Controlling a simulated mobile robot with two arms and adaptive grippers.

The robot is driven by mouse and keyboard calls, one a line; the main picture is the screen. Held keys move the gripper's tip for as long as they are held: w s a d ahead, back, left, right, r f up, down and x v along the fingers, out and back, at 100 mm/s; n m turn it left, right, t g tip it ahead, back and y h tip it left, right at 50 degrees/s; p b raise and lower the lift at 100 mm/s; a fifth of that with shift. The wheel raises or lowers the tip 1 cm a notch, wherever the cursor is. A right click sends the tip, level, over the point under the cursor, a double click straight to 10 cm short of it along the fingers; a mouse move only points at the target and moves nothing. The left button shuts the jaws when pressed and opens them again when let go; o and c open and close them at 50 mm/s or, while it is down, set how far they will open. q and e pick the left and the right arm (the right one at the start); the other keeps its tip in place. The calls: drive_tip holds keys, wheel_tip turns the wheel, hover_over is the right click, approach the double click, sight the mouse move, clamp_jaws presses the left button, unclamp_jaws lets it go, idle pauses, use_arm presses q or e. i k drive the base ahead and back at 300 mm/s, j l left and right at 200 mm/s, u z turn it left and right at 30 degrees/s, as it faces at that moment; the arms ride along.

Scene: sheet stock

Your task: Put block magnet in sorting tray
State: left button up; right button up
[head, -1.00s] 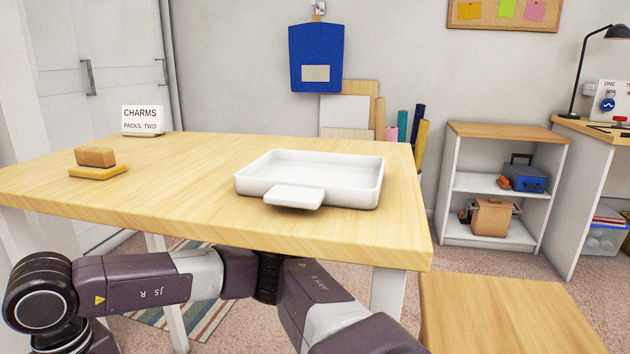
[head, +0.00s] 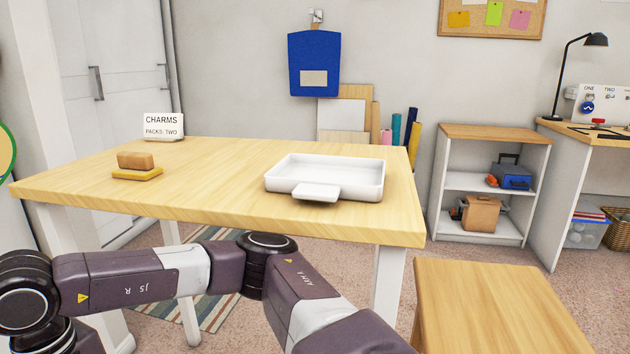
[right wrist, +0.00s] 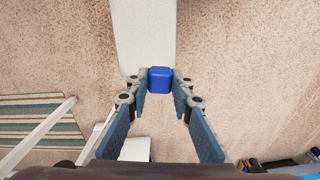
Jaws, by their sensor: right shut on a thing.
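The white sorting tray (head: 327,189) sits empty on the wooden table near its right front, with a tab on its front side. In the right wrist view my right gripper (right wrist: 160,84) is shut on a small blue block (right wrist: 160,76), which I take as the block magnet. Its fingertips press the block from both sides, over the floor. The right gripper is outside the head view, where only dark arm links show below the table. My left gripper is in neither view.
A wooden-topped stool or bench (head: 490,305) stands at front right. A shelf unit (head: 490,132) stands behind. Tabletop between tan block and tray is clear.

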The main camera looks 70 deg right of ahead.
sight(329, 180)
drive_tip(key=k+j+z, duration=0.1)
drive_tip(key=j+z, duration=0.15)
drive_tip(key=j, duration=0.2)
drive_tip(key=k+l+z, duration=0.2)
drive_tip(key=z, duration=0.2)
drive_tip(key=k+l+z, duration=0.2)
drive_tip(key=z, duration=0.2)
